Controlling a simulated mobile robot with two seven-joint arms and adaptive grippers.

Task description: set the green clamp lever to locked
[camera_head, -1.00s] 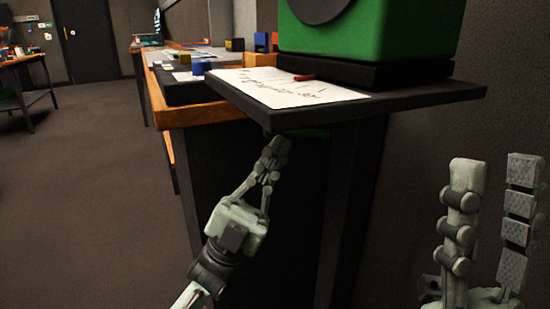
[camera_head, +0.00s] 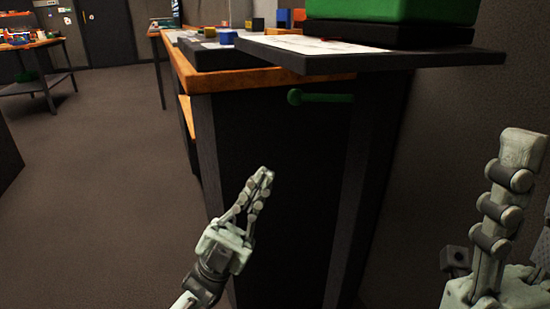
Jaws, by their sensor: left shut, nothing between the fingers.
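The green clamp lever (camera_head: 328,98) is a thin bar with a round knob at its left end. It lies nearly level under the dark shelf (camera_head: 400,62), against the dark front of the bench. My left gripper (camera_head: 265,175) is shut and empty. It points up, below and left of the lever, clearly apart from it in the picture. My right gripper (camera_head: 534,185) is at the right edge, partly cut off, with its fingers spread and nothing seen between them.
A white paper (camera_head: 300,44) and a green box (camera_head: 390,10) on a black base are on the shelf. The wooden bench (camera_head: 270,80) carries small coloured blocks. A grey post (camera_head: 345,200) stands right of my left gripper. Open floor lies to the left.

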